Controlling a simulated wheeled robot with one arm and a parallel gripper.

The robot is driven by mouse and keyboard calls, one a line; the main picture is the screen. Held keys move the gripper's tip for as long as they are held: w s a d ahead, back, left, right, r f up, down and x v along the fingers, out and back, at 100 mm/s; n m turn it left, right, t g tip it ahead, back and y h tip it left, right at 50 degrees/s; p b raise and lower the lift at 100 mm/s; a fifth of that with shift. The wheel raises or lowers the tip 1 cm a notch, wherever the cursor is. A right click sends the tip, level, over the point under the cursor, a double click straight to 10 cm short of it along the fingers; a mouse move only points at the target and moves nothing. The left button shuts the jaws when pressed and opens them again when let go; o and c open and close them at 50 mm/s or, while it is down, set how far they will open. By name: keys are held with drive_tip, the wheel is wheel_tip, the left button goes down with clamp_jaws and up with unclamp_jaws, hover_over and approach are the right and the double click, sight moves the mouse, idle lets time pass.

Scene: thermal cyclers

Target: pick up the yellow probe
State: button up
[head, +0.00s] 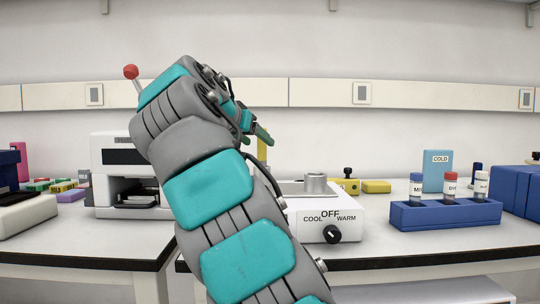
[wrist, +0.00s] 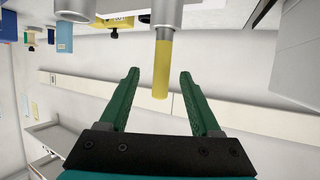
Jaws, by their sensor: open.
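The yellow probe (wrist: 161,70) is a slim rod with one end in a grey metal holder (wrist: 164,33) in the wrist view. Its free end lies between the two green fingers of my gripper (wrist: 158,72). The fingers are open, with a visible gap on each side of the probe. In the head view a short upright piece of the yellow probe (head: 262,149) shows just beneath the fingertips of my gripper (head: 263,135).
A white device (head: 325,212) with a COOL/OFF/WARM knob and a metal cylinder stands right of my arm. A blue rack (head: 445,214) holds three capped vials. A white thermal cycler (head: 118,160) is at left. Yellow blocks (head: 376,187) lie behind the white device.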

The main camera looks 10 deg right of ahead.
drive_tip(key=x, duration=0.7)
drive_tip(key=shift+w+f, duration=0.15)
drive_tip(key=shift+w, duration=0.15)
clamp_jaws()
idle(0.4)
